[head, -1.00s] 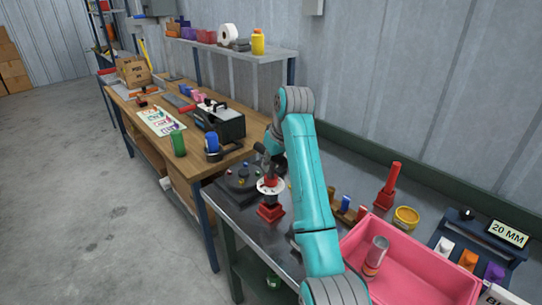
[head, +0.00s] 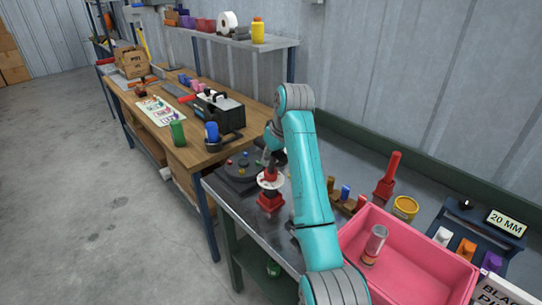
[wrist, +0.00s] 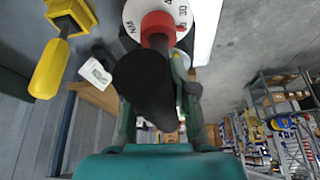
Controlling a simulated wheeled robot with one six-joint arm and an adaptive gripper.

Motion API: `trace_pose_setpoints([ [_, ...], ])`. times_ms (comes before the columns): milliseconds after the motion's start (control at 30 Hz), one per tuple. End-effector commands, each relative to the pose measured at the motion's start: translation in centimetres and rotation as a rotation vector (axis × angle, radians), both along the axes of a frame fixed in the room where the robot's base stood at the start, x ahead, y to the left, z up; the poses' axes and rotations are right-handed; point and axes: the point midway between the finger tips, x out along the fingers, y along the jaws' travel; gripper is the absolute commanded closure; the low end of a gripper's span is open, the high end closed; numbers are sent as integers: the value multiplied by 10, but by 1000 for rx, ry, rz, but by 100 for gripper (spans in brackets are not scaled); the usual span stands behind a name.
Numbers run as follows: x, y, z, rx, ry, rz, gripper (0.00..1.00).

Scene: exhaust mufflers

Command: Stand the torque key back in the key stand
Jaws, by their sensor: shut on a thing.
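The torque key has a black grip (wrist: 143,85), a red collar (wrist: 157,30) and a white dial with black markings (head: 270,181). My gripper (head: 269,160) is shut on the black grip; in the wrist view its fingers lie on both sides of the grip. The key is roughly upright, dial below the gripper. A red block (head: 270,203), which looks like the key stand, is directly beneath the dial on the grey bench. I cannot tell whether the key is seated in it or just above. The dial and grip hide the block in the wrist view.
A dark plate with coloured knobs (head: 240,172) lies left of the key. A pink bin (head: 415,262) holding a clear red-bottomed cylinder (head: 375,246) is at right. A red-handled tool (head: 388,180) and yellow tin (head: 405,208) stand behind. A yellow-handled tool (wrist: 50,68) shows in the wrist view.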

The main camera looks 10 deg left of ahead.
Motion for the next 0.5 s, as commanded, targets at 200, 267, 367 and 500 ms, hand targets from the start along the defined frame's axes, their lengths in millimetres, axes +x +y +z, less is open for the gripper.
trace_pose_setpoints([
  [200,0,0,-5,1,-1,0,100],
  [267,0,0,-6,1,-1,0,100],
  [367,0,0,-9,1,-1,0,100],
  [500,0,0,-13,1,-1,0,100],
])
